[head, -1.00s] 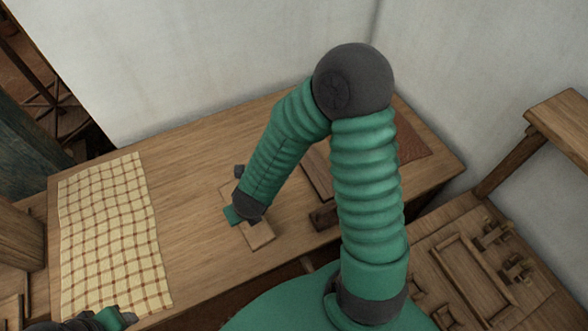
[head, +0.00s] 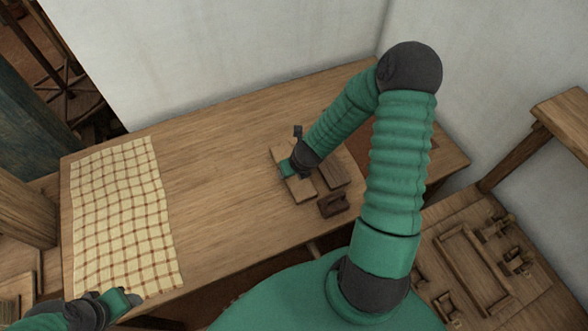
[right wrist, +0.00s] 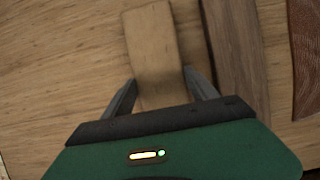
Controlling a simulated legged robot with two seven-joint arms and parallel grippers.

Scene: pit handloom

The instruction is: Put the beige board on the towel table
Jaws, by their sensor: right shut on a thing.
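The beige board (head: 301,190) is at my right gripper (head: 289,168), over the right half of the wooden table (head: 225,185). In the right wrist view the board (right wrist: 152,45) runs between the two fingers of the right gripper (right wrist: 160,92), which is shut on it. I cannot tell whether the board touches the tabletop. A cream checked towel (head: 122,220) lies flat on the table's left end. My left gripper (head: 128,298) is at the towel's near edge, low in the head view; its jaws are too small to read.
A darker brown board (head: 336,173) lies close to the right of the beige board, also in the right wrist view (right wrist: 234,55). A small dark wooden block (head: 333,205) sits near the table's front edge. The tabletop between towel and beige board is clear.

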